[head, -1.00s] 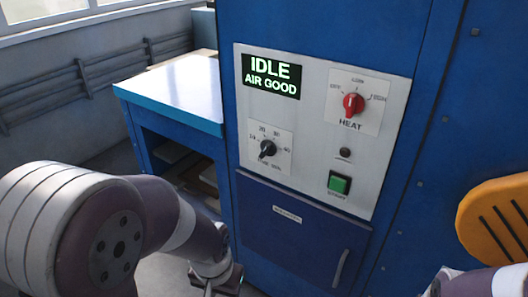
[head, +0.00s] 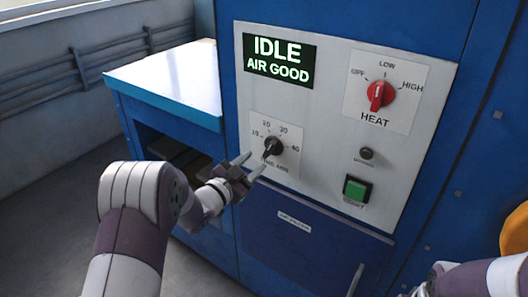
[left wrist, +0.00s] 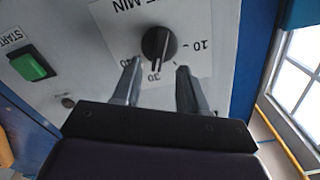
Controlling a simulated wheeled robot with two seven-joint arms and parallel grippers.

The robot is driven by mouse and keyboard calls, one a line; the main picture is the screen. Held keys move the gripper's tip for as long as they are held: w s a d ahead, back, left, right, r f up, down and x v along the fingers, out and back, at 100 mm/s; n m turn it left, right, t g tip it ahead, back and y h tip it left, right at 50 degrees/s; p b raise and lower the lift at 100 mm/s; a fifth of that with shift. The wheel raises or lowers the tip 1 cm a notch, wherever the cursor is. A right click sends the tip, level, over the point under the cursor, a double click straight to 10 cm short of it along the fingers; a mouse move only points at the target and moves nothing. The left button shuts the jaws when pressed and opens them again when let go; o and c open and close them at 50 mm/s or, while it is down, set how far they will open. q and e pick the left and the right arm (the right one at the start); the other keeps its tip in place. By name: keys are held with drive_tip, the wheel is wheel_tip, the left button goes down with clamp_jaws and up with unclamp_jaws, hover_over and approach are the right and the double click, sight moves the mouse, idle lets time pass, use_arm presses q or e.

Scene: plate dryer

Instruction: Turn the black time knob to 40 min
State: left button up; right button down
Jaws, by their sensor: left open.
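The black time knob (head: 273,147) sits on the white control panel, ringed by the marks 10, 20, 30 and 40. The knob also shows in the left wrist view (left wrist: 158,42), seen upside down. My left gripper (head: 255,162) is open and empty, just below and left of the knob, with its fingers toward the panel. In the left wrist view the fingers (left wrist: 158,68) are spread below the knob, apart from it, and one covers part of the dial. My right arm shows at the lower right, but its gripper does not.
The panel also bears a display (head: 278,60) reading IDLE AIR GOOD, a red heat knob (head: 380,94) and a green start button (head: 357,189). A blue door (head: 320,240) lies below. A blue-edged table (head: 170,80) stands at the left.

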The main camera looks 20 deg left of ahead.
sight(267, 152)
use_arm(q)
drive_tip(key=x, duration=0.5)
drive_tip(key=shift+s+d+r, duration=0.1)
drive_tip(key=shift+w+d, duration=0.15)
drive_tip(key=shift+w, duration=0.4)
clamp_jaws()
